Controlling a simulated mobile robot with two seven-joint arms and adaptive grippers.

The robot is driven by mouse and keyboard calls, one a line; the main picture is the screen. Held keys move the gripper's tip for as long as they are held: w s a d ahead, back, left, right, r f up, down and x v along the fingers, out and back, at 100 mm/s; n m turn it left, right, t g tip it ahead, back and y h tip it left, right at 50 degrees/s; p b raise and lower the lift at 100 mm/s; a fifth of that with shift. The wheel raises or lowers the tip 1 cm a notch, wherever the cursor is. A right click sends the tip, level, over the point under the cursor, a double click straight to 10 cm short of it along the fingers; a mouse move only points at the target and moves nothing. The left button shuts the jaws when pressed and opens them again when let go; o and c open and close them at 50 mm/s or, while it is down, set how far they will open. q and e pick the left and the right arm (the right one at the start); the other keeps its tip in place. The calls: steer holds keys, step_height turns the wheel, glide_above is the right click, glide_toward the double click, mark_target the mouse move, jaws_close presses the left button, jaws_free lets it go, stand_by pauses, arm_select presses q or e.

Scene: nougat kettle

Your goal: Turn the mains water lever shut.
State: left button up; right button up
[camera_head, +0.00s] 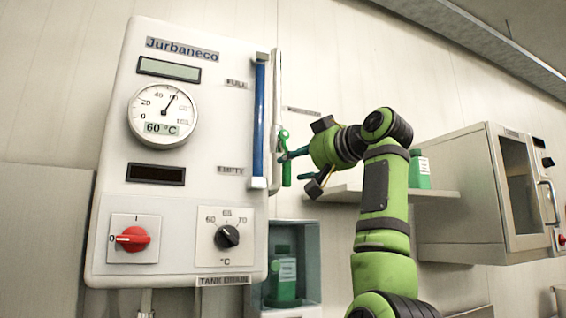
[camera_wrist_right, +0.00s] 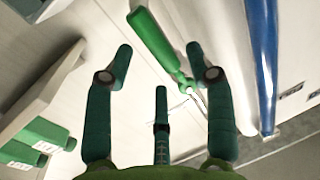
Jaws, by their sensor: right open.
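The mains water lever is a green handle (camera_head: 286,172) at the right side of the white Jurbaneco panel (camera_head: 205,90), hanging downward from a pipe. In the right wrist view the lever (camera_wrist_right: 158,42) runs diagonally just beyond the fingertips, with its narrow end near the right finger. My right gripper (camera_head: 298,165) is open and close to the lever, coming from the right. In the wrist view its fingers (camera_wrist_right: 159,68) are spread with nothing between them; whether one touches the lever I cannot tell. My left gripper is out of view.
A blue level tube (camera_head: 259,120) runs beside the lever. A shelf (camera_head: 345,192) with a green bottle (camera_head: 419,170) is behind my right arm. Another green bottle (camera_head: 284,275) stands in a niche below. A glass-doored cabinet (camera_head: 480,195) is at the right.

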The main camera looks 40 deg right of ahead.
mark_target(288, 166)
steer(key=w, duration=0.1)
steer(key=w+p, duration=0.1)
steer(key=w, duration=0.1)
steer(key=shift+w+d, duration=0.25)
steer(key=shift+w, duration=0.1)
steer(key=shift+w+d+f, duration=0.1)
steer(key=shift+w+d, duration=0.1)
steer(key=shift+a, duration=0.1)
steer(key=shift+a, duration=0.1)
jaws_close()
